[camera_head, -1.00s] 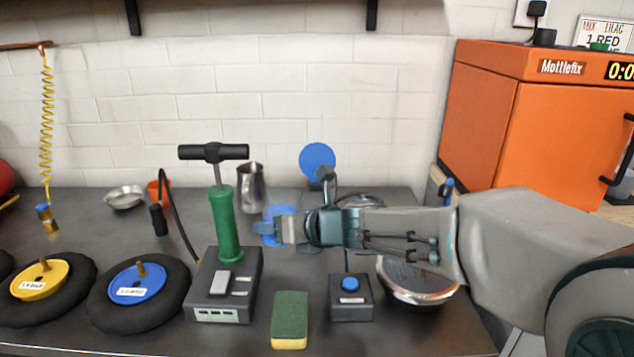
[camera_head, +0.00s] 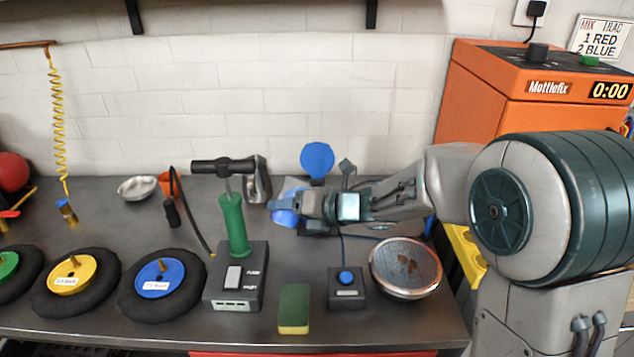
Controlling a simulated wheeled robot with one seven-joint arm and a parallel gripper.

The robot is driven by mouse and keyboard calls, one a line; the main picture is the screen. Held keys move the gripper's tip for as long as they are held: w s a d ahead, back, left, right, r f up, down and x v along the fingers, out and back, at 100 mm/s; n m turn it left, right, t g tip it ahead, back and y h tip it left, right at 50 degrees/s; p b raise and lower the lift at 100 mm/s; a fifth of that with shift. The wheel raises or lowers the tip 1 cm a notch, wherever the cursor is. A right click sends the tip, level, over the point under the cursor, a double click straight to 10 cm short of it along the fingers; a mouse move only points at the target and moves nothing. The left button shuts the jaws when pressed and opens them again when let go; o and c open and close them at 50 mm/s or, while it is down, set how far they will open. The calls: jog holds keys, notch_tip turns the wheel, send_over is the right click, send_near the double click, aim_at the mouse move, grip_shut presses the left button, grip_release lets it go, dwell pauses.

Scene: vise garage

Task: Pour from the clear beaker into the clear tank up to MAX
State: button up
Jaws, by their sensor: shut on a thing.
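My gripper (camera_head: 282,206) reaches in from the right over the back middle of the bench. It is shut on what looks like the clear beaker (camera_head: 292,185), a pale see-through shape with blue (camera_head: 285,218) in its lower part. The jaws cover much of it, so I cannot tell its tilt or its fill level. I cannot make out a clear tank or a MAX mark; my gripper and arm cover the bench behind them.
A green pump (camera_head: 235,228) stands left of my gripper, with a steel pitcher (camera_head: 262,182) behind. A blue disc (camera_head: 317,158) stands at the back. A sponge (camera_head: 294,308), a blue-button box (camera_head: 346,288) and a round metal dish (camera_head: 405,268) are in front. An orange cabinet (camera_head: 478,95) is at right.

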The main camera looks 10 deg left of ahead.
aim_at(307, 187)
jog(key=shift+r+m+g+y+p, duration=0.35)
jog(key=shift+r+m+p, duration=0.5)
jog(key=shift+p, duration=1.9)
jog(key=shift+w, duration=0.1)
jog(key=shift+w+d+r+p, duration=0.1)
jog(key=shift+p, duration=0.2)
jog(key=shift+w+r+m+g+y+p, duration=0.1)
jog(key=shift+r+m+g+y+p, duration=0.8)
jog(key=shift+p, duration=2.9)
jog(key=shift+w+d+r+m+p, duration=0.3)
jog(key=shift+w+r+m+p, duration=0.15)
jog(key=shift+w+m, duration=0.2)
jog(key=shift+s, duration=0.1)
